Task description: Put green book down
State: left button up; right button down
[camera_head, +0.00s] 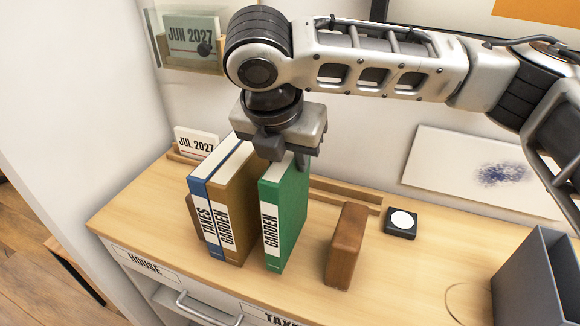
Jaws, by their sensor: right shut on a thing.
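The green book (287,222) stands upright on the wooden desk top, its white GARDEN label facing the front. My right gripper (287,160), whose arm comes in from the right, points down and is shut on the top of the green book. The fingers partly hide the book's top edge. To its left stand a tan book (236,215) labelled GARDEN and a blue book (203,222) labelled TAXES, side by side. A narrow gap shows between the tan and green books at the front. My left gripper is not in view.
A brown wooden block (346,246) stands right of the green book. A grey bin (528,285) stands at right.

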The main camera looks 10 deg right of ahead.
notch_tip(320, 180, down, 2)
jog(key=shift+f, duration=0.2)
jog(key=c, duration=1.1)
grip_release()
jog(key=v, duration=1.2)
